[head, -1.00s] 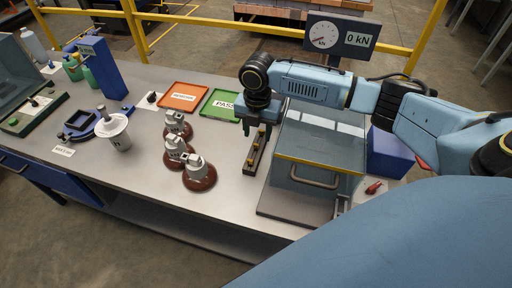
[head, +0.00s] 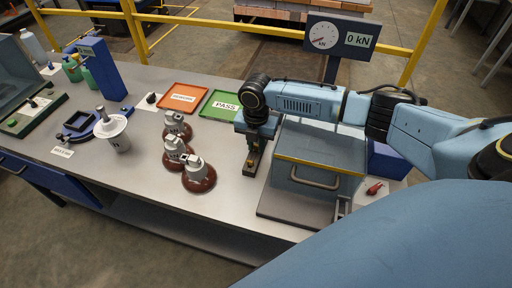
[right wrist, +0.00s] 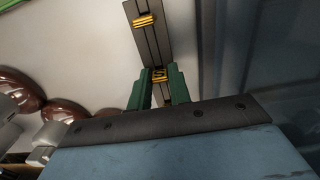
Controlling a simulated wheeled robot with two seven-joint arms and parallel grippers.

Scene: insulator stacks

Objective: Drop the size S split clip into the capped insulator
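A narrow dark rack (head: 249,170) holds small brass split clips beside the grey box; the right wrist view shows the rack (right wrist: 152,42) with one clip (right wrist: 145,20) farther up and another clip (right wrist: 160,74) between my fingertips. Size marks are not readable. My right gripper (head: 252,148) points down over the rack. Its green fingers (right wrist: 163,82) are apart, on either side of the clip; contact is not clear. Several insulators stand left of it: brown ones with grey metal caps (head: 198,173) and a white one (head: 115,136). My left gripper is not in view.
A grey box with a handle (head: 316,176) stands close right of the rack, under a force gauge reading 0 kN (head: 340,36). Green PASS (head: 222,104) and orange (head: 183,97) trays lie behind. The bench front is clear.

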